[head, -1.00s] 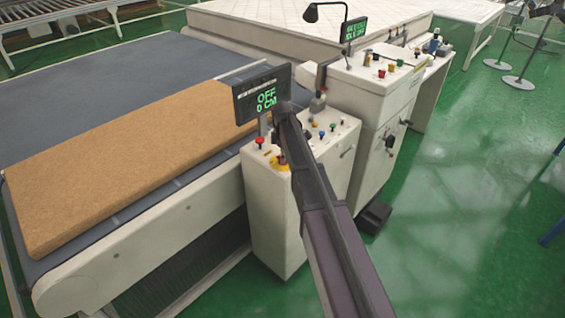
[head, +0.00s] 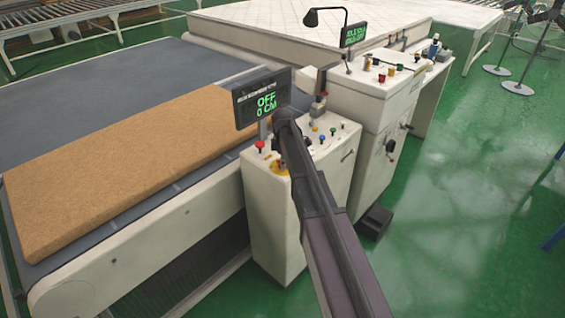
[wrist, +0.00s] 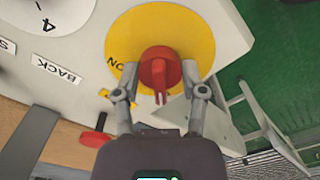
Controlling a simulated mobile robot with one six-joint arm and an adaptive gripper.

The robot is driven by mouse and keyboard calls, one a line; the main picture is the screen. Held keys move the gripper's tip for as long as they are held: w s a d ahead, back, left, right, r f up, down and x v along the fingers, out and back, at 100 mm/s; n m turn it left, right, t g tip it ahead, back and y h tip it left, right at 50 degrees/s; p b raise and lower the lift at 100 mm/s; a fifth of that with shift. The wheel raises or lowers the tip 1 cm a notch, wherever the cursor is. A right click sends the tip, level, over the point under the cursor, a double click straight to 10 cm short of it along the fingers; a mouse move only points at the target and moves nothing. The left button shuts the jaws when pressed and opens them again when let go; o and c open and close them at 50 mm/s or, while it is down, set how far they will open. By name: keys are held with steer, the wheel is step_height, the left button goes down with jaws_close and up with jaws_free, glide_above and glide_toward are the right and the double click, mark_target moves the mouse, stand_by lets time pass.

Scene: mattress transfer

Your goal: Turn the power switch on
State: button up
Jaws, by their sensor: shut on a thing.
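The power switch is a red rotary knob (wrist: 160,68) on a round yellow plate (wrist: 125,38), at the top middle of the wrist view. Part of an ON label shows on the left side of the plate. My gripper (wrist: 160,78) has a finger on each side of the knob and is shut on it. In the head view the yellow plate (head: 279,170) is on the near control box (head: 268,215), and my arm largely hides the knob. The display (head: 263,98) above the box reads OFF and 0 CM.
A red push button (head: 260,145) is left of the switch on the same box, with several coloured buttons to its right. A tan mattress block (head: 120,165) lies on the conveyor at left. A second control cabinet (head: 375,105) stands behind.

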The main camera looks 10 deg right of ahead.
steer(key=shift+s+m, duration=0.1)
steer(key=shift+m, duration=0.2)
steer(key=m, duration=0.8)
steer(key=shift+m, duration=0.3)
steer(key=m, duration=0.4)
steer(key=shift+m, duration=0.3)
steer(key=m, duration=0.4)
stand_by(0.3)
steer(key=o, duration=1.2)
steer(key=shift+c, duration=0.2)
